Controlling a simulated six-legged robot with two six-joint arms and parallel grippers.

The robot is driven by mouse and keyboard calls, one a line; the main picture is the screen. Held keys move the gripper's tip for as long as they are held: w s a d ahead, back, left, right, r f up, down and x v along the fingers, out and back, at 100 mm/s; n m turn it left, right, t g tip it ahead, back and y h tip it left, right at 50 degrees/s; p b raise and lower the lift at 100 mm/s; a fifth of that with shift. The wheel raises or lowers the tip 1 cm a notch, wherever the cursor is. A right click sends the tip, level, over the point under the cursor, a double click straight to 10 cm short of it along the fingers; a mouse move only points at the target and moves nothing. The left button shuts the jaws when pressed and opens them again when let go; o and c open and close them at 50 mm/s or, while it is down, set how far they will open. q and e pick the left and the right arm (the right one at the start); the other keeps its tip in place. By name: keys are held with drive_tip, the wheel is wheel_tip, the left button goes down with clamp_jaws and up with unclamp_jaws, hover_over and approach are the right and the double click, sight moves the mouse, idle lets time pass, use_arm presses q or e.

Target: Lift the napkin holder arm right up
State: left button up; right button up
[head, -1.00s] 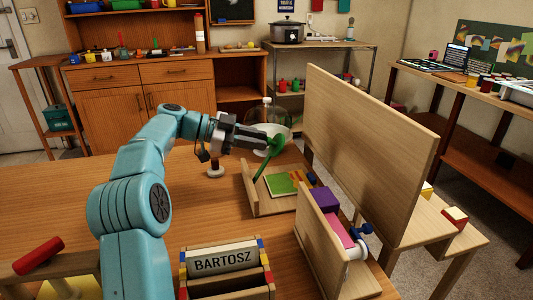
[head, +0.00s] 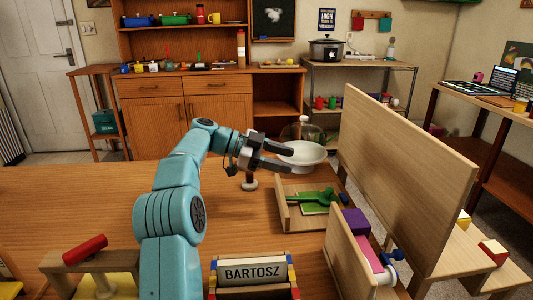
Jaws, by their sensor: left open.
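The napkin holder is a low wooden tray (head: 286,215) on the table, right of centre. Its green arm (head: 313,196) lies down flat across the green stack (head: 316,210) in the tray. My left gripper (head: 290,158) is open and empty, with its fingers pointing right. It appears above and behind the holder, apart from the green arm and in front of a white bowl (head: 303,153). My right gripper is not in view.
A tall wooden panel (head: 405,180) stands right of the holder, with a lower panel (head: 350,260) in front. A red cylinder (head: 85,248) rests on a wooden stand at left. The table's left part is clear.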

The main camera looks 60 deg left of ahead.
use_arm(q)
drive_tip(key=p+v, duration=1.1)
drive_tip(key=v, duration=0.5)
